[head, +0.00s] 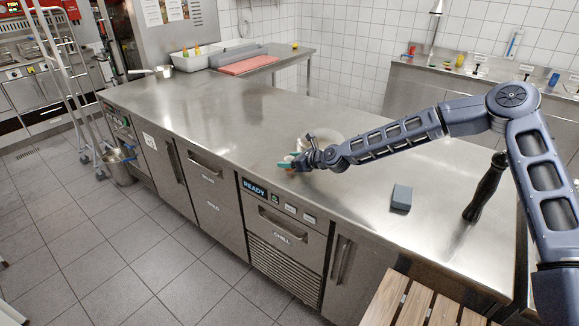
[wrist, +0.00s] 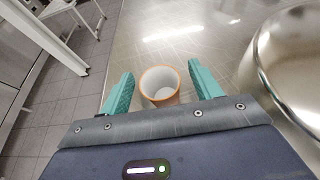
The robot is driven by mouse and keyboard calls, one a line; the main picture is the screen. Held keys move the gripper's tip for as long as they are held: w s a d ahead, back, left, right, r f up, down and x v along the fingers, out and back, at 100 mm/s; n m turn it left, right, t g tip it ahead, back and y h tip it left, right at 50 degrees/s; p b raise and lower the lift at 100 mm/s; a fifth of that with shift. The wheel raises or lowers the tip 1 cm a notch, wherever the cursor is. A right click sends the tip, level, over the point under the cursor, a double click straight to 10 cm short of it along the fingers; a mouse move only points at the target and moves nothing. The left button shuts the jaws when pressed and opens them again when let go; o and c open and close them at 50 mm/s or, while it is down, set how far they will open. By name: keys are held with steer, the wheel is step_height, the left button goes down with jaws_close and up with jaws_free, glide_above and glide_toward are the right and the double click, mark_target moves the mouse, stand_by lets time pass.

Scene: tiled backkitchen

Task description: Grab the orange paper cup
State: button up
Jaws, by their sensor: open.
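The orange paper cup (wrist: 160,87) stands upright on the steel counter in the wrist view, with a pale, empty-looking inside. My gripper (wrist: 161,88) is open, with one teal finger on each side of the cup and a visible gap on both sides. In the head view my gripper (head: 287,162) is at the counter's front edge, and the cup there is mostly hidden by the fingers and wrist.
A shiny metal bowl (wrist: 292,62) stands close to the right of my gripper.

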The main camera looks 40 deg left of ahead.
steer(key=shift+x, duration=1)
steer(key=shift+c, duration=0.4)
steer(key=c, duration=1)
